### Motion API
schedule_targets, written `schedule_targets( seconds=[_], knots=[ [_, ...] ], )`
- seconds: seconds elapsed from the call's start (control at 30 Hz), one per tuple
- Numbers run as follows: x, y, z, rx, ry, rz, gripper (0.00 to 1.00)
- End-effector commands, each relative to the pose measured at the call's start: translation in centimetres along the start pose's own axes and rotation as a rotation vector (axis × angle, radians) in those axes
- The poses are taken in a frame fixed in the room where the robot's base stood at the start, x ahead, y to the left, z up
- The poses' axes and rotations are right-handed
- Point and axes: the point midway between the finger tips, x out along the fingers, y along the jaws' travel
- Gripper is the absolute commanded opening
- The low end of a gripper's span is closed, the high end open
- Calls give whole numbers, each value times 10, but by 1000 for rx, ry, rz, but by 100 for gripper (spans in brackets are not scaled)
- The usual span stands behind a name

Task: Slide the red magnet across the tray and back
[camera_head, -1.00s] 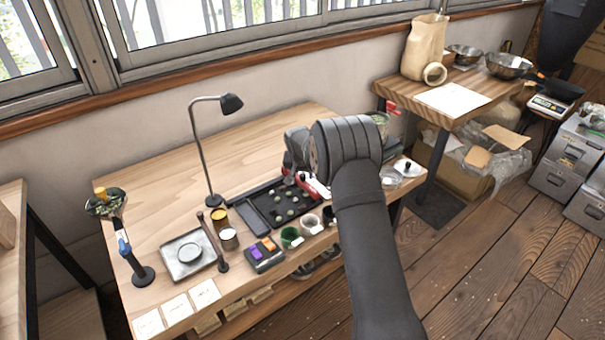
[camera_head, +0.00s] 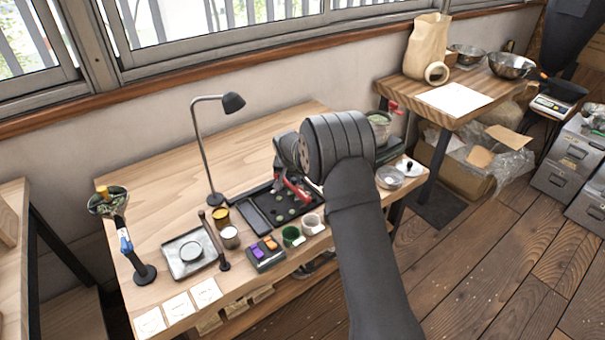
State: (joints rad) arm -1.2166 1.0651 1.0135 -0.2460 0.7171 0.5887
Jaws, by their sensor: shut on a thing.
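The black tray (camera_head: 268,224) lies on the wooden workbench, with several small round greenish pieces (camera_head: 280,210) in it. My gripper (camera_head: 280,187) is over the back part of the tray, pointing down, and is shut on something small. Red shows at its jaws, but I cannot tell the red magnet apart from the gripper's own parts at this size. The thing held is mostly hidden by the jaws. Whether it touches the tray floor cannot be told.
A desk lamp (camera_head: 207,150) stands behind the tray's left end. Green (camera_head: 291,236) and pale (camera_head: 311,224) cups and a block with purple and orange tops (camera_head: 265,253) line the front. A square dish (camera_head: 189,254) lies left. The bench's back left is clear.

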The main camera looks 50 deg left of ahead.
Motion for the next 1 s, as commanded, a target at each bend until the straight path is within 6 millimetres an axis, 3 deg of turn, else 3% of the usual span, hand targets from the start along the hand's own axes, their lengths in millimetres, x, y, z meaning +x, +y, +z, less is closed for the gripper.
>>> schedule_targets(
  seconds=[0.2,0.5,0.7,1.0],
  knots=[
    [-18,-47,44,-6,-3,-1,0],
    [-38,-100,93,-4,-2,0,0],
    [-46,-119,111,-3,-2,1,0],
    [-48,-126,118,0,-3,0,0]
  ],
)
